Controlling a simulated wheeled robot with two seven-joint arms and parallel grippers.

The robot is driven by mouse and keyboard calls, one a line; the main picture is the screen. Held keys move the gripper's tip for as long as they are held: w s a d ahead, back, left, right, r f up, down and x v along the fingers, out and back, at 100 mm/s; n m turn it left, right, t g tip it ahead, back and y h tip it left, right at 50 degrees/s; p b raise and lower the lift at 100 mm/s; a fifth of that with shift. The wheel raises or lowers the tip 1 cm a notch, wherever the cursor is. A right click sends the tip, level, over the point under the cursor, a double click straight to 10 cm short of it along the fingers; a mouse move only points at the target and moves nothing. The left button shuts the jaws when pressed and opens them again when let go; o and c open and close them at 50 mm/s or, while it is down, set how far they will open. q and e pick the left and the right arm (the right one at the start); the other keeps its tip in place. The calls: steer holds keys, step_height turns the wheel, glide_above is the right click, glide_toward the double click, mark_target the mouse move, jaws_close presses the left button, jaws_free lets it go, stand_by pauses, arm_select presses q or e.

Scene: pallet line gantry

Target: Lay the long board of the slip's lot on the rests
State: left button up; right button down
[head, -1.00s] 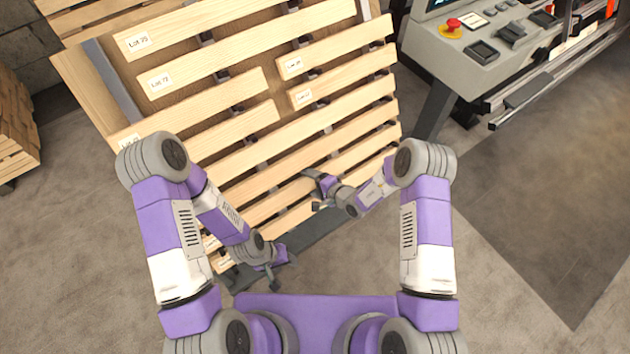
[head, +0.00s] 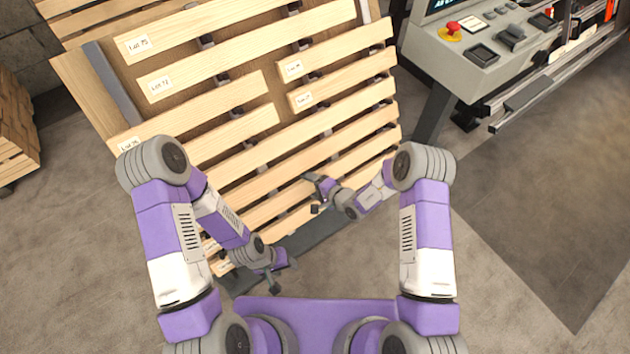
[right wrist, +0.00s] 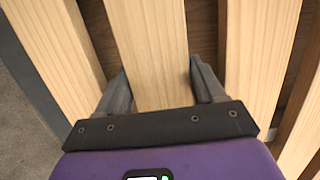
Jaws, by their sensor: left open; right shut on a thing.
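My right gripper (head: 315,188) is shut on a pale wooden board (right wrist: 148,45). In the right wrist view its fingers (right wrist: 161,90) stand on both long sides of this board, with neighbouring boards close on either side. In the head view it is at the near part of the slatted stack; which label the held board bears cannot be told. My left gripper (head: 282,272) is open and empty, apart from the boards at the stack's near left corner. Long and short boards lie in rows, some with lot labels, such as one reading Lot 72 (head: 160,85). I cannot make out the slip.
A grey control console (head: 470,55) with a red button (head: 452,29) stands at the upper right, beside a metal rail frame (head: 550,85). Another wood stack (head: 15,135) is at the left edge. The floor at right (head: 540,190) is clear.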

steer(key=shift+r, duration=0.2)
steer(key=shift+r, duration=0.25)
steer(key=shift+p+v, duration=0.85)
steer(key=s+a+p+v, duration=0.1)
steer(key=p+v, duration=0.3)
steer(key=v, duration=0.5)
steer(key=shift+s+a+p, duration=0.25)
steer(key=shift+s+p, duration=0.1)
steer(key=shift+p, duration=0.05)
steer(key=shift+r, duration=0.15)
